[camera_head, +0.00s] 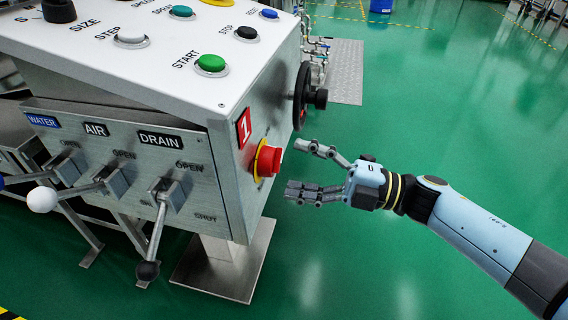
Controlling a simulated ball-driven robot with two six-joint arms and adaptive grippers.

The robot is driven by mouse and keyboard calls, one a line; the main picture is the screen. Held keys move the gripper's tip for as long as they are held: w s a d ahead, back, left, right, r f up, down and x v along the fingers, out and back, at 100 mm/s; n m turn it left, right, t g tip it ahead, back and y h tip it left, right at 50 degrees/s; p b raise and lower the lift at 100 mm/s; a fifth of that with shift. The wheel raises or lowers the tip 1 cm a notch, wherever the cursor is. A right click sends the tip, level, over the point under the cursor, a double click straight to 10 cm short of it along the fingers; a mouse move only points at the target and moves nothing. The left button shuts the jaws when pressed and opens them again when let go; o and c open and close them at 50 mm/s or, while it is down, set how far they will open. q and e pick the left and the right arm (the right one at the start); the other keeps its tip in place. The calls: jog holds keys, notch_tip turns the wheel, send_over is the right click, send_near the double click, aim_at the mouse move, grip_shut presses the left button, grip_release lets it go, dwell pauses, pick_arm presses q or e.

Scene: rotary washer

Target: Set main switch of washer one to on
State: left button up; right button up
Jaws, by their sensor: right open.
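The washer's control box (228,95) stands at the left, with a red label (243,128) reading 1 on its right side face. Below that label is the main switch, a red rotary knob (270,160) on a yellow ring. My right gripper (291,168) is open, just to the right of the knob, its two fingers pointing left towards it. One finger is above and one below the knob's height. The switch's position marking cannot be read. My left gripper is not in view.
A black handwheel (302,96) sticks out of the same side face above the switch. Lever handles for water, air and drain, including the drain lever (158,230), project from the front. Buttons such as the green start button (211,64) are on top. Green floor at right is open.

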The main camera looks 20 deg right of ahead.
jog(key=v, duration=0.8)
jog(key=shift+d+f, duration=0.1)
